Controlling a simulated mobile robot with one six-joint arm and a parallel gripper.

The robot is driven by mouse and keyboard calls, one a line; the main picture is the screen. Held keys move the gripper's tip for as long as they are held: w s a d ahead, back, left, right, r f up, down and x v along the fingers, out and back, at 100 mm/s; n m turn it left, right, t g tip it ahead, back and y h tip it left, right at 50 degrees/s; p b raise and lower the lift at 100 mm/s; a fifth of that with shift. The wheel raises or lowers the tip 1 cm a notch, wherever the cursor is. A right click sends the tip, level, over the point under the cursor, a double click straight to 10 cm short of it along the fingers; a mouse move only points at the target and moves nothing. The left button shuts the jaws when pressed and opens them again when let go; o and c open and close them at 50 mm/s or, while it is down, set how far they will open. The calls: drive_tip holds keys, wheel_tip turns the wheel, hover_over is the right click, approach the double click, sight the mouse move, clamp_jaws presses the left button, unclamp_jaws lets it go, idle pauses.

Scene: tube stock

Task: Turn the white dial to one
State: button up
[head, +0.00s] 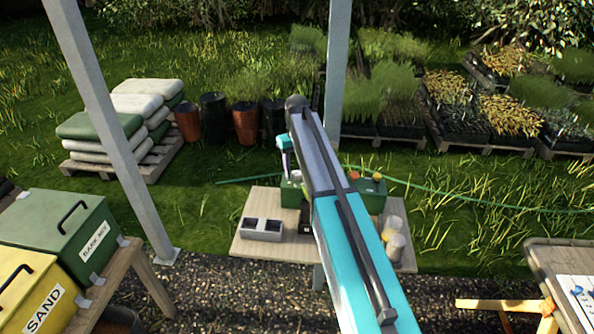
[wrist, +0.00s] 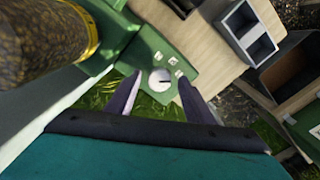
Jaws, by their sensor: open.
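The white dial (wrist: 157,82) shows in the wrist view on a green panel (wrist: 150,62). It is round, with a dark mark toward its right side. Several small white labels (wrist: 173,60) sit on the panel above and right of it; their figures are too small to read. My gripper (wrist: 159,78) is open, with one dark finger on each side of the dial in the picture. I cannot tell whether the fingers touch it.
The wooden table (head: 250,250) bears a grey two-compartment tray (head: 262,230) at left and pale cups (head: 396,245) at right. A yellow and dark cylinder (wrist: 45,35) is close at the wrist view's upper left. A pale post (head: 337,60) stands behind the table.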

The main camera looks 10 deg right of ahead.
sight(297, 173)
wheel_tip(297, 173, up, 13)
drive_tip(key=b, duration=0.3)
drive_tip(key=shift+r+b, duration=0.2)
drive_tip(key=shift+b, duration=0.1)
idle(0.6)
